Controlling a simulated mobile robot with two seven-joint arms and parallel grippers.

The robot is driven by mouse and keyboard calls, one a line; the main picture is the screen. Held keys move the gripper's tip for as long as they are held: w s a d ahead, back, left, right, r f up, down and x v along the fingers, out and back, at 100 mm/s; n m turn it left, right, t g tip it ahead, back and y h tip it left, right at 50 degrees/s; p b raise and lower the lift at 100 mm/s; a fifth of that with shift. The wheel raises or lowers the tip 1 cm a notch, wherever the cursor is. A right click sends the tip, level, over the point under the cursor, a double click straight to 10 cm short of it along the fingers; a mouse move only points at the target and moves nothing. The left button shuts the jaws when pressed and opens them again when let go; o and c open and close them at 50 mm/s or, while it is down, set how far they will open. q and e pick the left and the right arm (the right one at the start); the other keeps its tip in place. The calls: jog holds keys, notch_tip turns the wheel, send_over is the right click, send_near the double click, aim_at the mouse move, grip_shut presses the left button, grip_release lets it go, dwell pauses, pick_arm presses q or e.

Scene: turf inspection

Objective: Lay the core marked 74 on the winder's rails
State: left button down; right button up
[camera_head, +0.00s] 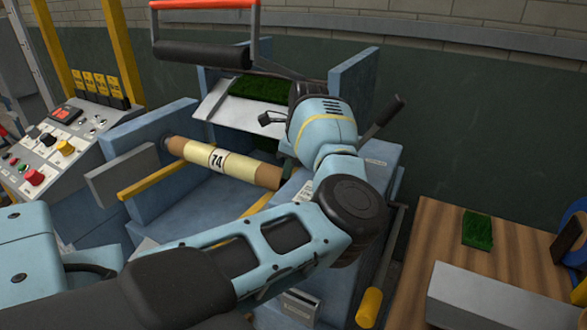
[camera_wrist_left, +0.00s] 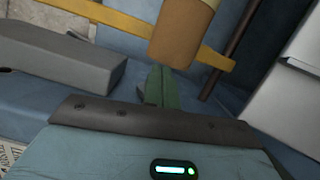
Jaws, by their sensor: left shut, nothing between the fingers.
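The core marked 74 (camera_head: 240,168) is a cream roll with brown ends and a black-edged number label. In the head view it lies crosswise over the winder (camera_head: 180,215), appearing to rest across the left yellow rail (camera_head: 150,182) and the right yellow rail (camera_head: 256,206). One brown end (camera_wrist_left: 182,32) shows in the left wrist view, in front of a yellow rail (camera_wrist_left: 110,17). My left gripper (camera_wrist_left: 160,76) is shut and empty just below that end, apart from it as far as I can tell. In the head view my own arm hides its fingers. My right gripper is out of view.
A control panel (camera_head: 60,150) stands at the left. A red-and-black handle bar (camera_head: 203,55) rises behind the core. Green turf (camera_head: 260,90) lies on a plate at the back. A wooden table (camera_head: 450,235) with a turf piece (camera_head: 478,230) stands at the right.

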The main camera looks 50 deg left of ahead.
pick_arm(q)
jog(key=v, duration=0.7)
jog(key=shift+r+b, duration=0.3)
jog(key=shift+r, duration=0.1)
